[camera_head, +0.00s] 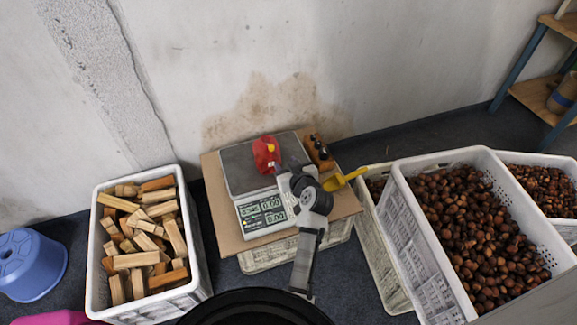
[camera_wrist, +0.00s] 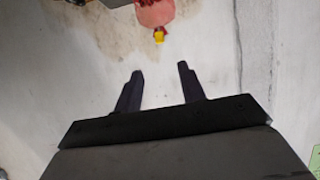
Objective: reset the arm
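My gripper (camera_wrist: 160,68) shows in the wrist view with its two dark fingers apart and nothing between them. The stained wall lies beyond the fingers. In the head view my arm rises from the bottom centre and its end stands in front of the scale (camera_head: 262,214), partly covering it. The fingers cannot be made out clearly there. A red object (camera_head: 266,153) sits at the scale's pan, close to my arm's end. It appears pinkish with a yellow bit at the top edge of the wrist view (camera_wrist: 155,12), apart from the fingers.
A crate of wood blocks (camera_head: 95,255) stands left of the scale. A crate of chestnuts (camera_head: 412,240) stands right, beside further crates. A yellow scoop (camera_head: 343,179) lies right of the scale.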

